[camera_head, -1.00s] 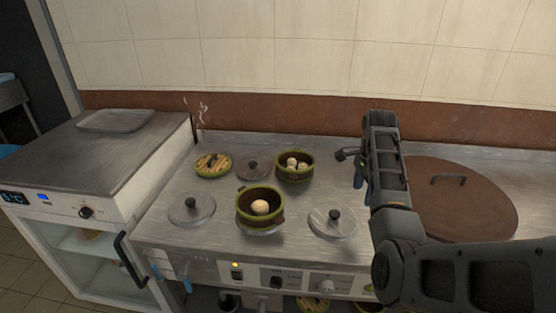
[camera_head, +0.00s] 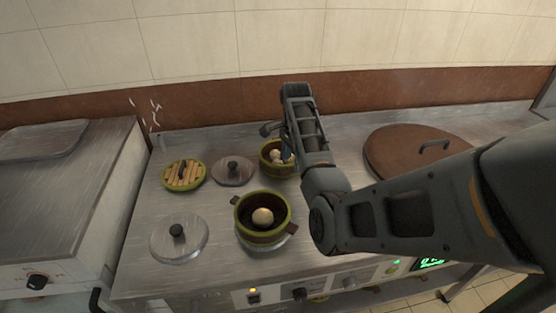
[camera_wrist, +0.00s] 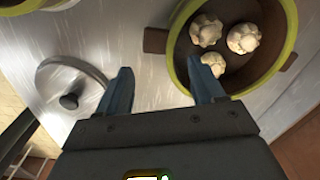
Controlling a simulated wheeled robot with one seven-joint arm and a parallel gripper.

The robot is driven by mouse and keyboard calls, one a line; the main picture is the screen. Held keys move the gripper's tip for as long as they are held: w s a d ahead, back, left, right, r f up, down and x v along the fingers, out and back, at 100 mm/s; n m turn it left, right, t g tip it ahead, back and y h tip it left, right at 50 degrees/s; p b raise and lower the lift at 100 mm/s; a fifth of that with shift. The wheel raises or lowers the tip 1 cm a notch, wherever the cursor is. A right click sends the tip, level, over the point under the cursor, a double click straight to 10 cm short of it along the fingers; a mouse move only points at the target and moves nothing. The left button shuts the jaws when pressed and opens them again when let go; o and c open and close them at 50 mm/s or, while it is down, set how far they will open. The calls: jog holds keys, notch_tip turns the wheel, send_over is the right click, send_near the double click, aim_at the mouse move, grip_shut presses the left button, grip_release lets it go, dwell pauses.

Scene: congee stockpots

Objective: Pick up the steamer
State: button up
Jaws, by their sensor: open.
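Two green-rimmed brown steamers stand on the steel counter. The back steamer (camera_head: 266,164) holds several pale buns and is partly hidden by my arm. It also shows in the wrist view (camera_wrist: 283,68), at the upper right, with a brown side handle on its left. The front steamer (camera_head: 262,236) holds one visible bun. My gripper (camera_wrist: 160,85) is open and empty, its two blue fingers apart. In the wrist picture the right finger overlaps the near-left rim of the back steamer; I cannot tell whether they touch. In the head view the gripper is mostly hidden behind my arm.
A slatted round lid (camera_head: 184,175) and a metal lid (camera_head: 233,171) lie left of the back steamer. Another metal lid (camera_head: 178,239) lies front left. A large brown lid (camera_head: 400,150) lies to the right. The tiled wall (camera_head: 250,35) closes off the back.

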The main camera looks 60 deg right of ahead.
aim_at(285, 170)
jog(key=f, duration=0.4)
jog(key=shift+w+a+f, duration=0.1)
jog(key=shift+a+f, duration=0.1)
jog(key=shift+f, duration=0.2)
jog(key=shift+c, duration=0.4)
jog(key=c, duration=1.1)
